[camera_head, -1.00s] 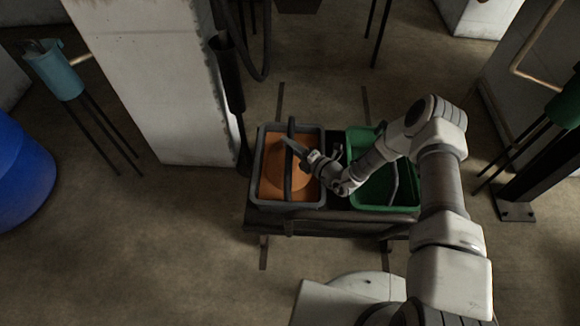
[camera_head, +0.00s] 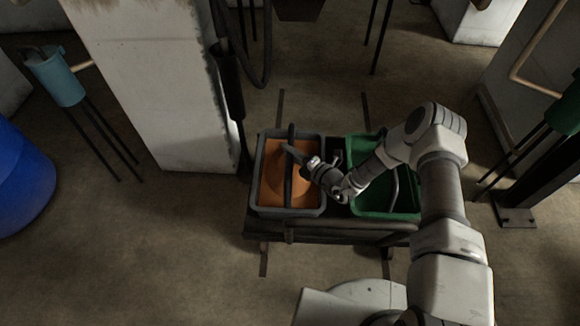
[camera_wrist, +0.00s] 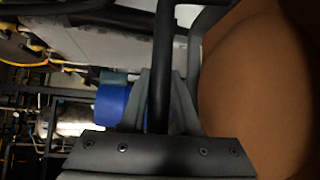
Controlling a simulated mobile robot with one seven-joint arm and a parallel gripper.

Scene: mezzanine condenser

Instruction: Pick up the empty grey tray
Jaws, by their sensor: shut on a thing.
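The grey tray (camera_head: 263,198) sits on the left side of a low dark stand. It does not look empty: a round orange-brown thing (camera_head: 287,197) lies in it, and also fills the right of the wrist view (camera_wrist: 250,90). A dark handle bar (camera_head: 290,182) runs over the tray from back to front. My gripper (camera_head: 289,150) is at this bar, above the tray. In the wrist view its two fingers are shut on the bar (camera_wrist: 163,55), one on each side. I see no clear gap between tray and stand.
A green tray (camera_head: 384,214) with its own handle stands close on the right of the same dark stand (camera_head: 330,228). A white pillar (camera_head: 170,90) and dark hose rise behind left. A blue barrel (camera_head: 20,175) stands far left. The floor in front left is clear.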

